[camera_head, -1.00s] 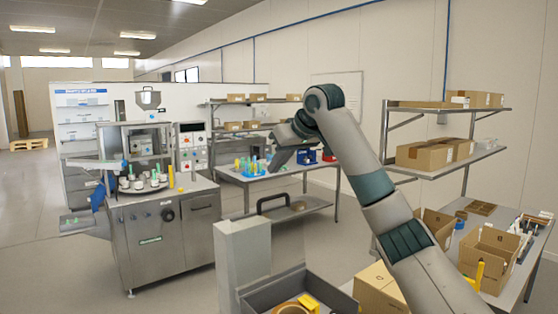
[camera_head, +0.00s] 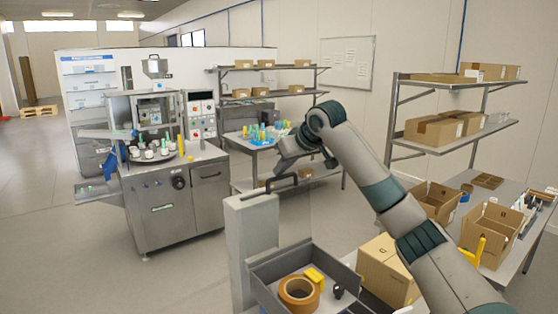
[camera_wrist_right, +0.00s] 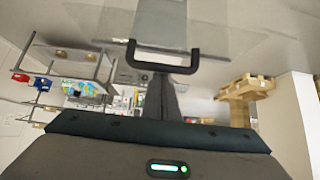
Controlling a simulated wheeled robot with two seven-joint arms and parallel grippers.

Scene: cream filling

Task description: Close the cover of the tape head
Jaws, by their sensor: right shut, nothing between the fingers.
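The tape head is a grey box (camera_head: 251,250) with an open tray (camera_head: 266,292) at the lower middle of the head view. Its clear cover stands raised, with a black handle (camera_head: 282,181) at its top edge. In the right wrist view the handle (camera_wrist_right: 162,68) and the clear cover (camera_wrist_right: 158,20) show ahead of the fingers. My right gripper (camera_head: 283,166) is shut and empty, close above the handle. I cannot tell whether it touches the handle. My left gripper is out of view.
A tape roll (camera_head: 298,291) and a yellow part (camera_head: 314,276) are in the tray. Cardboard boxes (camera_head: 388,272) stand to its right. A steel filling machine (camera_head: 170,200) stands to the left with open floor before it. A shelf (camera_head: 455,137) is on the right.

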